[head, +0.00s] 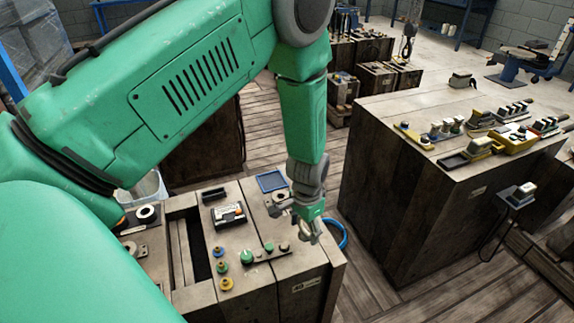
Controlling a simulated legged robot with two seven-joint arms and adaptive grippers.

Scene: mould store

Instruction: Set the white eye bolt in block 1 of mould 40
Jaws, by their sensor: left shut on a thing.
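My left gripper (308,222) hangs at the end of the green arm, pointing down over the right part of a wooden mould block (290,268). It is shut on a small pale thing that looks like the white eye bolt (314,233); the fingers hide part of it, and I cannot tell whether it touches the top. A small label (306,285) on the block's front face seems to read 40. The block's top carries a strip with green and dark knobs (268,250), and yellow and green knobs (226,284) stand to its left. My right gripper is not in view.
A dark case (228,214), a blue tray (271,181) and a ring fitting (147,213) lie on the near mould. A slot (190,245) opens at its left. A larger wooden block (400,180) with several tools stands at right. Floor (375,290) shows between them.

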